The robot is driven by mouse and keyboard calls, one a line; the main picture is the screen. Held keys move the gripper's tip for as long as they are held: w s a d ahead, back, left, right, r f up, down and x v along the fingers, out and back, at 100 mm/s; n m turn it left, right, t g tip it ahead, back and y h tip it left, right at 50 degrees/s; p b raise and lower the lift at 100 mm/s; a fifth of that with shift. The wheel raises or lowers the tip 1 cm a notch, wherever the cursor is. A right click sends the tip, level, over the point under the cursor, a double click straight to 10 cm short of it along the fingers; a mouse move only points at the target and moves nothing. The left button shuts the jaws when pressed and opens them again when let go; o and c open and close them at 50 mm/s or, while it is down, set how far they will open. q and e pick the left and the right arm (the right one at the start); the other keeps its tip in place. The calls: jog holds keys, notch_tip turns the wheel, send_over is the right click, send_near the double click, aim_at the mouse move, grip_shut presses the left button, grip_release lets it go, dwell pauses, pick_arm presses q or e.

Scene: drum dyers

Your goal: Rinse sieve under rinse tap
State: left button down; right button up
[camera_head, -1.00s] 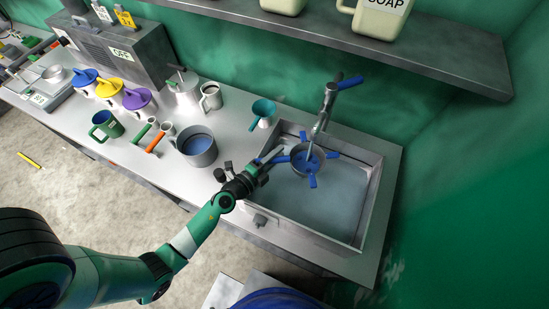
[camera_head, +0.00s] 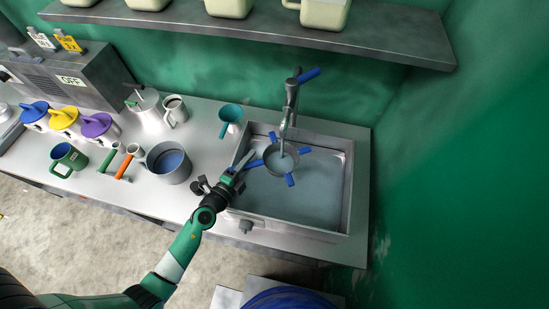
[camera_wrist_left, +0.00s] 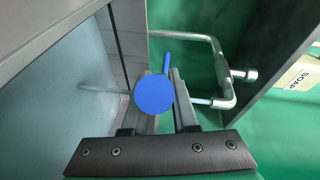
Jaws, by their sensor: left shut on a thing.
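The sieve (camera_head: 268,166) is a round grey bowl with several blue lugs around its rim, held over the sink (camera_head: 345,190). My left gripper (camera_head: 240,168) is at its left side, shut on one of its blue grips. In the left wrist view, a round blue end (camera_wrist_left: 154,94) shows between the fingers. The rinse tap (camera_head: 291,100) stands behind the sink with a blue lever (camera_head: 309,74) pointing right. A thin pale stream appears to fall from its spout into the sieve. My right gripper is not in view.
A shelf (camera_head: 390,40) hangs above. The sink's right side is free. A blue round object (camera_head: 290,299) is below the counter front.

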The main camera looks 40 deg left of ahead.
pick_arm(q)
jog(key=s+d+r, duration=0.1)
jog(key=s+d, duration=0.4)
jog(key=s, duration=0.4)
jog(key=shift+s+d, duration=0.2)
jog(key=shift+d, duration=0.2)
